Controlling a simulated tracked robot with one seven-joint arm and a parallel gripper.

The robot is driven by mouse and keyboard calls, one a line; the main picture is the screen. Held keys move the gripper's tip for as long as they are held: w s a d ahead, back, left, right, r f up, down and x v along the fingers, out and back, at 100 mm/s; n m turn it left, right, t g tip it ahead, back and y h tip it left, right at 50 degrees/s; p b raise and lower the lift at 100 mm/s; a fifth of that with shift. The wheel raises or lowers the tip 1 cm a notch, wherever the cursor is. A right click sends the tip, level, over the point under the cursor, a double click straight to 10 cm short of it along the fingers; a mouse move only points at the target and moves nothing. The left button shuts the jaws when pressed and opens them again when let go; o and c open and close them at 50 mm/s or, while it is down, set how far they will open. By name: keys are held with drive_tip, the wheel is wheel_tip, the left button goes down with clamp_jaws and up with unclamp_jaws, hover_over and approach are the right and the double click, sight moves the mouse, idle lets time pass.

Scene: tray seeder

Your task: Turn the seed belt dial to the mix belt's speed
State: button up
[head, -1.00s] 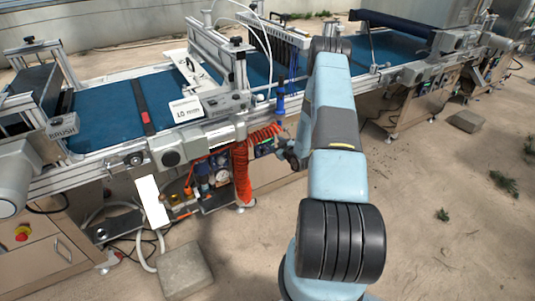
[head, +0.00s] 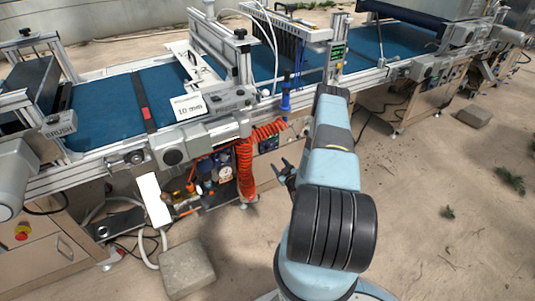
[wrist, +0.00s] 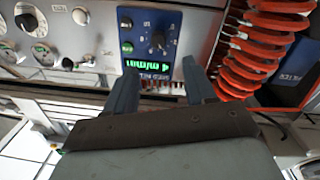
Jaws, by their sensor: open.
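In the wrist view, a blue control plate (wrist: 131,24) on the grey metal panel carries a dark round dial (wrist: 157,41) with a pointer and scale marks. A lit green display (wrist: 152,65) beside it shows upside-down characters, seemingly 4 m/min. A label at the plate's edge appears to read seed belt, upside down. My gripper (wrist: 160,72) is open and empty, its two fingers apart and pointing toward the plate; I see no contact with the dial. In the head view my gripper (head: 286,173) hangs in front of the machine's lower panel. The dial's exact setting is too small to read.
A coiled orange hose (wrist: 262,45) hangs close to the right finger; it also shows in the head view (head: 246,160). Gauges and small knobs (wrist: 32,22) sit left of the plate. Another green display (head: 338,52) stands on a post above the belt. A concrete block (head: 187,267) lies on the floor.

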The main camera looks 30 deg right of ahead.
sight(269, 150)
drive_tip(key=w, duration=1)
drive_tip(key=shift+w+d, duration=0.2)
drive_tip(key=shift+w, duration=0.15)
drive_tip(key=shift+c, duration=0.2)
